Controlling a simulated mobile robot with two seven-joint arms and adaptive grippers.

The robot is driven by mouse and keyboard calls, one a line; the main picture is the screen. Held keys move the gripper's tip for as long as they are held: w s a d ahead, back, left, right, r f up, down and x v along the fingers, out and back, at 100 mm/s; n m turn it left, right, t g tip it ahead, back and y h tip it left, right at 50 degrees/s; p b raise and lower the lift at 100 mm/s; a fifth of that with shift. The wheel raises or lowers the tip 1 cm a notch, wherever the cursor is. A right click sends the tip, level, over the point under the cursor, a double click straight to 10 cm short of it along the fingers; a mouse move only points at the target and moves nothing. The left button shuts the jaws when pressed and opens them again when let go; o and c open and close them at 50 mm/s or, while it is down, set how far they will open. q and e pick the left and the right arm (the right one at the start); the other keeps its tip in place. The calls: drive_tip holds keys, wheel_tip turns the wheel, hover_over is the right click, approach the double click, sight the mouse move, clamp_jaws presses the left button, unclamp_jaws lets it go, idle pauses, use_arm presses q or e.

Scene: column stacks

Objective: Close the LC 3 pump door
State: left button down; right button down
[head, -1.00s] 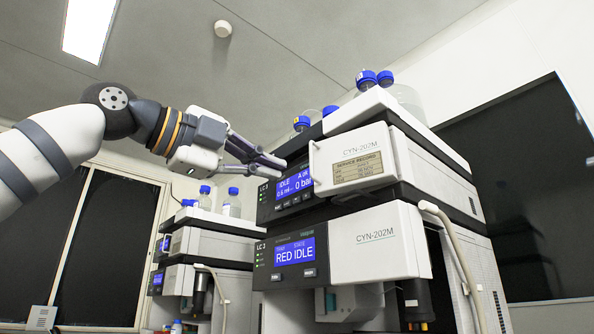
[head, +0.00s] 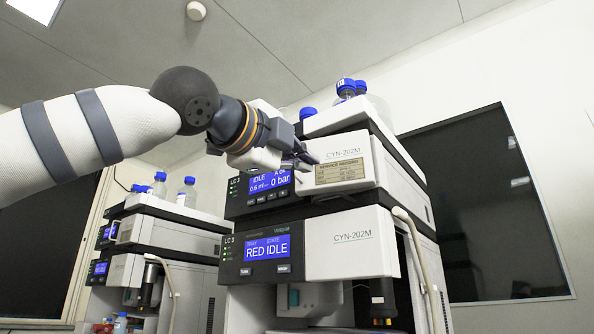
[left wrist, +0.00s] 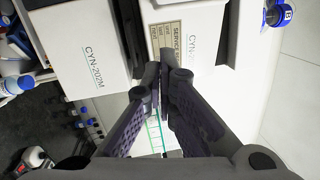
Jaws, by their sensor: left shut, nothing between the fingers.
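The pump, marked LC 3 (head: 258,188), is the upper module of the near stack, with a lit blue screen reading IDLE and 0 bar. Its white door (head: 348,147) carries CYN-202M and a beige service record label; the door also shows in the left wrist view (left wrist: 200,14). My left gripper (head: 312,160) is shut and empty. Its fingertips are at the door's left part, beside the label, and hide part of that edge. In the left wrist view the closed fingertips (left wrist: 165,72) overlap the door; I cannot tell whether they touch it. My right gripper is out of view.
Below the pump is another module with a RED IDLE screen (head: 262,248) and a white CYN-202M front (head: 352,243). Blue-capped bottles (head: 346,88) stand on top. A second stack (head: 165,228) stands at left. A pale hose (head: 412,243) hangs at right.

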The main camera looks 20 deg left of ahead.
use_arm(q)
drive_tip(key=w, duration=0.1)
drive_tip(key=w+a, duration=0.2)
drive_tip(key=shift+w+r+p, duration=0.3)
drive_tip(key=shift+w+r, duration=0.05)
drive_tip(key=shift+r, duration=0.05)
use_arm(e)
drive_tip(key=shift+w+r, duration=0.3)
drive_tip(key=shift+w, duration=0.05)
